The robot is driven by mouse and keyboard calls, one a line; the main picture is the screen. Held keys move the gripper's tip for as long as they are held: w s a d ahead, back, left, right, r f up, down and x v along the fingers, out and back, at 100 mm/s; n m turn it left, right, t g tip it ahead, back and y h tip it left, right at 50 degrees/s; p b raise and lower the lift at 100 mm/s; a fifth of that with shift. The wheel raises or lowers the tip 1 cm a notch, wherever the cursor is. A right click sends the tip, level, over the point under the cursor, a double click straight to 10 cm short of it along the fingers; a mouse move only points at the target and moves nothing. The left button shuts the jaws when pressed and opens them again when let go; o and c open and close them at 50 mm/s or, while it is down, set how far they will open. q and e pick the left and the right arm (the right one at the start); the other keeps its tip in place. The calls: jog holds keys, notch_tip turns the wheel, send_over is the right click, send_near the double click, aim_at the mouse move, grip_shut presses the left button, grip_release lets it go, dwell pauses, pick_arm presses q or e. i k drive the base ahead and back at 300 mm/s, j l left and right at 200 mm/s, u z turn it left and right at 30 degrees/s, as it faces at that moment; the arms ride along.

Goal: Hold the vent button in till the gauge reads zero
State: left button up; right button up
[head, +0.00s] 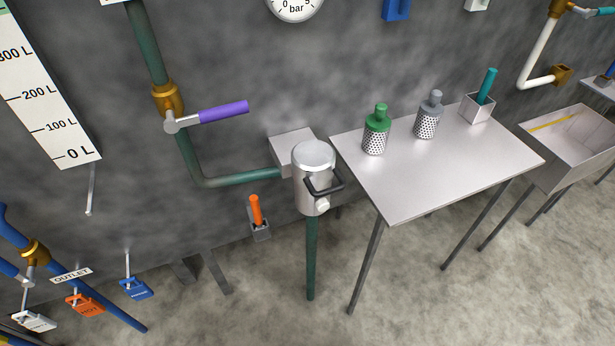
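A round white gauge (295,9) marked "bar" is on the wall at the top edge of the head view. Only its lower part shows, with the figures 0 and 5; I cannot see where a needle points. A grey metal strainer housing (312,165) with a domed lid and a black handle (325,187) stands at the centre on a green pipe. A small whitish knob (322,206) sits low on its front; I cannot tell whether it is the vent button. Neither of my grippers is in view.
A metal table (420,185) right of the housing holds a green-topped strainer (376,132), a grey-topped strainer (428,115) and a cup (478,107) with a teal handle. A purple valve lever (224,112) is left. An orange-handled tool (256,210) hangs below.

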aim_at(322, 205)
jog(key=l+u, duration=0.35)
jog(key=l, duration=0.25)
jog(key=l+u, duration=0.4)
jog(key=l, duration=0.25)
jog(key=i, duration=0.05)
